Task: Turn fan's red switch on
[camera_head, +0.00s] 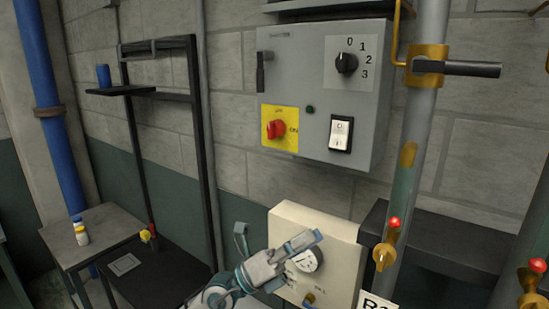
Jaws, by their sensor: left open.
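The red rotary switch (275,129) sits on a yellow plate (289,142) at the lower left of the grey control box (300,60) on the wall. "ON" is printed to the right of the knob, and small text above it is too blurred to read. The knob's grip looks close to upright. My left gripper (279,236) is open and empty, below the red switch and apart from it. It is in front of the cream box, partly covering that box's dial. My right gripper is not in view.
The grey box also carries a black 0-1-2-3 dial (346,62) and a black-and-white rocker switch (340,134). The cream box (338,252) is below. A grey pipe with a brass valve (428,66) stands to the right. A black rack (205,150) stands to the left.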

